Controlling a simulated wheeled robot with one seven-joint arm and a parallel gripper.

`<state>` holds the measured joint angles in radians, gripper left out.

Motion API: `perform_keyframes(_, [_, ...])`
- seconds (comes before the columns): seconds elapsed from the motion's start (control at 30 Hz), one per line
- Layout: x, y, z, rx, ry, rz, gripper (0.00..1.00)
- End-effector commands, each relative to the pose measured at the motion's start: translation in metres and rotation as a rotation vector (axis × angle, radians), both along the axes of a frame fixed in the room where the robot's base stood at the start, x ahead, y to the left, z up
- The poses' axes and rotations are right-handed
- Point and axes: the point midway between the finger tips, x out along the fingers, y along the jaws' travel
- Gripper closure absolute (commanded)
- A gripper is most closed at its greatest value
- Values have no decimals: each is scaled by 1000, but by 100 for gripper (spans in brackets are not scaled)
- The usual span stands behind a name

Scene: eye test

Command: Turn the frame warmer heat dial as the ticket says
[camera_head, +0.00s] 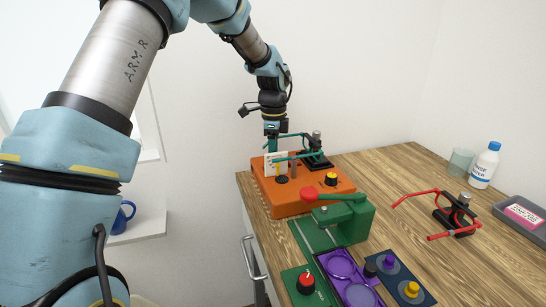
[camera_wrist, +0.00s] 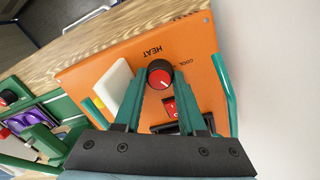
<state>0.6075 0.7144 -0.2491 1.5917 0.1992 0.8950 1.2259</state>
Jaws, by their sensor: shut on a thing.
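The orange frame warmer (camera_head: 300,203) stands on the bench's left side. In the wrist view, its orange top (camera_wrist: 205,88) carries the words HEAT and COOL, upside down. The heat dial (camera_wrist: 160,73) has a red face, a black rim and a white pointer line slanting toward the lower right. My gripper (camera_wrist: 159,84) is shut on the dial, its teal fingers at either side. In the head view my gripper (camera_head: 272,148) reaches down over the warmer. A white card with yellow (camera_head: 270,163), possibly the ticket, stands beside it; its writing is not readable.
A teal wire frame (camera_head: 290,136) stands close behind my gripper. A green press (camera_head: 345,218) with a red handle is in front of the warmer. Red spectacles (camera_head: 425,194) on a stand, a bottle (camera_head: 485,166) and a grey tray (camera_head: 535,228) are at right.

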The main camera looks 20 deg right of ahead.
Motion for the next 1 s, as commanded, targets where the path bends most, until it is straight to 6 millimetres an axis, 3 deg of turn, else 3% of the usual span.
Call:
perform_keyframes(0.4, [0, -1, 0, -2, 0, -7, 100])
perform_keyframes(0.43, [0, -1, 0, -2, 0, -7, 58])
perform_keyframes(0.5, [0, -1, 0, -2, 0, -6, 50])
perform_keyframes(0.7, [0, 0, 0, -1, -1, -6, 30])
perform_keyframes(1.0, [1, -1, 4, -3, -2, -5, 30])
